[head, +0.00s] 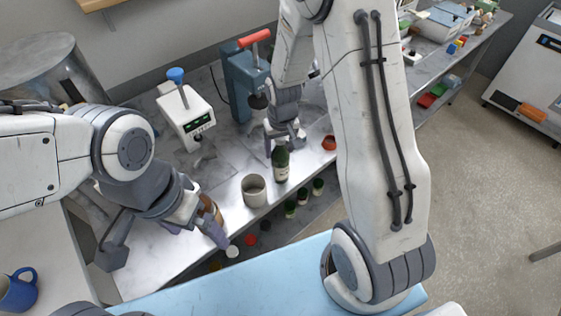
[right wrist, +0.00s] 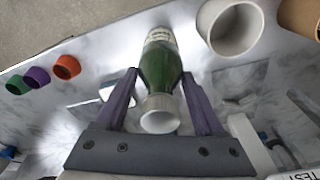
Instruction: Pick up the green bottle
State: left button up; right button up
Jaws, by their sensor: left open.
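The green bottle (head: 281,166) stands upright near the front edge of the marble counter, its lower part carrying a pale label. In the right wrist view the bottle (right wrist: 160,65) lies between my two fingers, with its pale cap end toward the camera. My right gripper (right wrist: 160,100) is open around the upper part of the bottle, with a gap visible on each side. In the head view my right gripper (head: 283,142) is right at the bottle's top. My left gripper (head: 204,229) is open at the counter's front left, beside a brown container (head: 211,207) that it partly hides.
A beige cup (head: 254,190) stands just left of the bottle and also shows in the right wrist view (right wrist: 230,27). A red cap (head: 329,142) lies to the right. A white device (head: 187,117) and a blue press (head: 243,80) stand behind. Several small bottles (head: 304,197) sit below the edge.

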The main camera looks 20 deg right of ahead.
grip_shut()
jog(key=shift+r, duration=0.15)
